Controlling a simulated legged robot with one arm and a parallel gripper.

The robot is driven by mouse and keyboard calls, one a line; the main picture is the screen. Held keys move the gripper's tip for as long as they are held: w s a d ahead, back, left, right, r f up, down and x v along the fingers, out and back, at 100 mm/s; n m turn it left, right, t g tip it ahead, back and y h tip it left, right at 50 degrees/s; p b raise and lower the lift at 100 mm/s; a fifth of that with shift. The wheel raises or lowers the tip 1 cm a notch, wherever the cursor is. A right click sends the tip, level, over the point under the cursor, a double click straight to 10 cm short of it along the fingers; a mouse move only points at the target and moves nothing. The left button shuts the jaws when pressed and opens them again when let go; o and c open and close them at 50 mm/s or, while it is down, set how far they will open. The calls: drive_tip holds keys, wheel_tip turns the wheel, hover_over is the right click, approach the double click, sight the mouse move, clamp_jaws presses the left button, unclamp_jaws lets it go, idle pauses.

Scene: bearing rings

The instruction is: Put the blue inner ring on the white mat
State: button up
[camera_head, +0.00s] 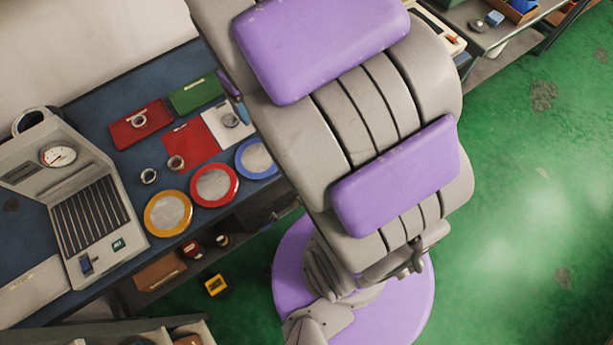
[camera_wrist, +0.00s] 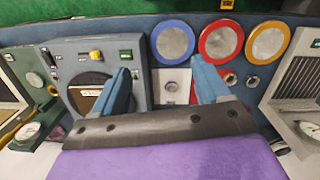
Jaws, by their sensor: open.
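The white mat (camera_head: 238,132) lies on the blue bench in the head view, partly hidden by my arm. A small grey ring (camera_head: 230,120) sits on it. No ring clearly shows blue at this size, so I cannot tell which is the blue inner ring. In the wrist view my gripper (camera_wrist: 160,68) is open and empty, its blue fingers wide apart. The white mat (camera_wrist: 171,99) shows between them, beyond the fingertips.
Yellow (camera_head: 150,227), red (camera_head: 193,200) and blue (camera_head: 242,172) rimmed discs line the bench's front edge. A grey gauge machine (camera_head: 128,240) stands at the left. A green case (camera_head: 195,94) lies behind. In the wrist view a grey panel box (camera_wrist: 65,57) stands close to the left finger.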

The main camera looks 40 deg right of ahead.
drive_tip(key=s+a+r+m+g, duration=0.1)
drive_tip(key=s+a, duration=0.1)
drive_tip(key=s, duration=1.9)
drive_tip(key=shift+a+r+m, duration=0.2)
drive_tip(key=shift+r+m, duration=0.2)
